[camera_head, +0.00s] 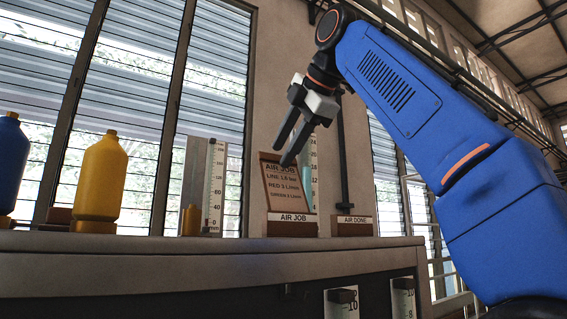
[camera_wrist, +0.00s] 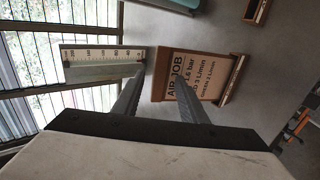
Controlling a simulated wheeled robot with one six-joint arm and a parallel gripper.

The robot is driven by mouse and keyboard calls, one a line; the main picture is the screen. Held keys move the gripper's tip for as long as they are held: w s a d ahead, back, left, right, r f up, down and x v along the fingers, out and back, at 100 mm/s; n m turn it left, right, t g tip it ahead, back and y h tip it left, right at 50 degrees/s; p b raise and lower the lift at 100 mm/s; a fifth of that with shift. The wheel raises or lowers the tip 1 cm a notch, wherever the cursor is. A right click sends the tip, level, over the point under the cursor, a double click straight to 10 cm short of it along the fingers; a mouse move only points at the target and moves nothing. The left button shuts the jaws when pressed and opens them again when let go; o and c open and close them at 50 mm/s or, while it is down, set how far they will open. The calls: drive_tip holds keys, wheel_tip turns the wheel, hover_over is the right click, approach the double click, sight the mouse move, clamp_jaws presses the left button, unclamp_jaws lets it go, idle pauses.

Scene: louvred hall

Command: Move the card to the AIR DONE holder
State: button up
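The card (camera_head: 283,186) is brown with printed lines headed AIR JOB. It stands in the AIR JOB holder (camera_head: 292,228) on the bench. The card also shows in the wrist view (camera_wrist: 198,78), partly covered by one finger. The AIR DONE holder (camera_head: 352,228) stands to the right with no card visible in it. My gripper (camera_head: 281,156) is open, with its fingers pointing down at the card's upper edge. In the wrist view my gripper (camera_wrist: 160,77) has its fingertips apart, with the card's top edge between them in the picture. I cannot tell whether they touch it.
A yellow bottle (camera_head: 99,180) and a blue bottle (camera_head: 10,165) stand at the left of the bench (camera_head: 180,262). A scale gauge (camera_head: 215,187) stands left of the card; another gauge (camera_head: 314,170) is close behind it. A dark upright rod (camera_head: 343,160) rises at the AIR DONE holder.

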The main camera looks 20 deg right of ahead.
drive_tip(key=s+d+r, duration=0.2)
drive_tip(key=s+d, duration=0.1)
drive_tip(key=s, duration=1.2)
drive_tip(key=shift+r, duration=0.2)
idle(0.3)
